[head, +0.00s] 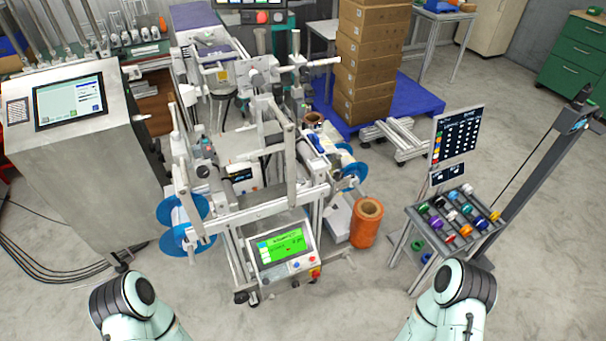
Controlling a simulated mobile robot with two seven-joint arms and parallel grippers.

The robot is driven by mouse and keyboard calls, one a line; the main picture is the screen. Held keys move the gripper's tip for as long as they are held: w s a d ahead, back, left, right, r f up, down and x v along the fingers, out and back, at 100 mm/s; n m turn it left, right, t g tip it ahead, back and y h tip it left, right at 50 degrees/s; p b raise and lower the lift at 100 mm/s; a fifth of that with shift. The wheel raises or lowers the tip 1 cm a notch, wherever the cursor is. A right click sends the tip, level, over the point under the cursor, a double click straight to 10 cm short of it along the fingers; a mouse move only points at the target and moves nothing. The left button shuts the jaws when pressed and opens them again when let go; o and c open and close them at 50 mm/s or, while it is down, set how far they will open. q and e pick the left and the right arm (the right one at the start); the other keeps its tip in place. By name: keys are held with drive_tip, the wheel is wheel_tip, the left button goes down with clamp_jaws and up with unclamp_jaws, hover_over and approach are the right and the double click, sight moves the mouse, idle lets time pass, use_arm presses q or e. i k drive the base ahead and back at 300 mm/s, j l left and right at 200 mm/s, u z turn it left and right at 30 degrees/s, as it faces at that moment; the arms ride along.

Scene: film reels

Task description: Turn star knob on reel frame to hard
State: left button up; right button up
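The reel frame (262,208), a pale metal machine with rollers and bars, stands in the middle of the head view. Blue-flanged reels sit at its left side (174,244) and at its right side (354,169). A control panel (284,246) with a lit green screen and several small buttons is at its front. I cannot pick out the star knob for certain; the knobs on the frame are too small to tell apart. Only my arm links show at the bottom left and bottom right. Neither of my grippers is in view.
An orange roll (366,226) stands on the floor right of the frame. A rack of coloured spools (405,217) and a grey post (541,178) are farther right. A steel cabinet with a screen (70,101) is at left. Stacked cartons (372,48) stand behind. Floor in front is clear.

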sight(338, 175)
drive_tip(key=l+u, duration=0.2)
drive_tip(key=u, duration=0.25)
drive_tip(key=l+u, duration=0.2)
drive_tip(key=u, duration=0.3)
drive_tip(key=l+u, duration=0.2)
drive_tip(key=u, duration=0.25)
drive_tip(key=l+u, duration=0.25)
drive_tip(key=k+l+u, duration=0.25)
drive_tip(key=l, duration=0.15)
drive_tip(key=l+u, duration=0.25)
drive_tip(key=k+l, duration=0.05)
drive_tip(key=l, duration=0.05)
